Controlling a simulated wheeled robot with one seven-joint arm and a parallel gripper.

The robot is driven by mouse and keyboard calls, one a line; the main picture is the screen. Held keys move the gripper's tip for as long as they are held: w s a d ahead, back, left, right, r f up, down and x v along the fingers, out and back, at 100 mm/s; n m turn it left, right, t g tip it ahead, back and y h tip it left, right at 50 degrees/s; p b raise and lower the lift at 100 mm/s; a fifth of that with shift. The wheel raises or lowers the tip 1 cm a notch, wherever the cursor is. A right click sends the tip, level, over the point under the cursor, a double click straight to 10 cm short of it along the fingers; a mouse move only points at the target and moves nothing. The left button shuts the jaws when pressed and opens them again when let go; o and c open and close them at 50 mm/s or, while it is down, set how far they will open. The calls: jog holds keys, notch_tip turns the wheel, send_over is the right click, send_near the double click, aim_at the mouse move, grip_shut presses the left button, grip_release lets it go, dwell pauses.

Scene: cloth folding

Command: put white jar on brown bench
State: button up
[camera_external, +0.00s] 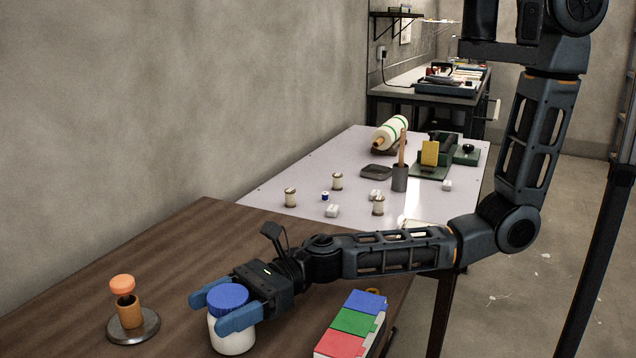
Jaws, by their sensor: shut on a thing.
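The white jar (233,335) with a blue lid (227,296) is at the bottom of the view, over the brown bench (170,255). My gripper (222,309) has its two blue fingers on either side of the jar near the lid and is shut on it. The jar looks upright. Its base is close to the lower picture edge, and I cannot tell whether it touches the bench top.
An orange-topped stamp on a round metal base (133,325) stands left of the jar. A red, green and blue box (352,325) lies to its right. A pale table (270,198) with spools and a grey cup (400,178) adjoins behind. The bench's back left is clear.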

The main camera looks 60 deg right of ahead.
jog(key=shift+f, duration=0.15)
jog(key=o, duration=1.4)
jog(key=shift+c, duration=0.2)
jog(key=shift+d, duration=0.15)
jog(key=b+v, duration=0.1)
jog(key=v, duration=0.9)
jog(key=shift+s+d, duration=0.45)
jog(key=shift+d, duration=0.3)
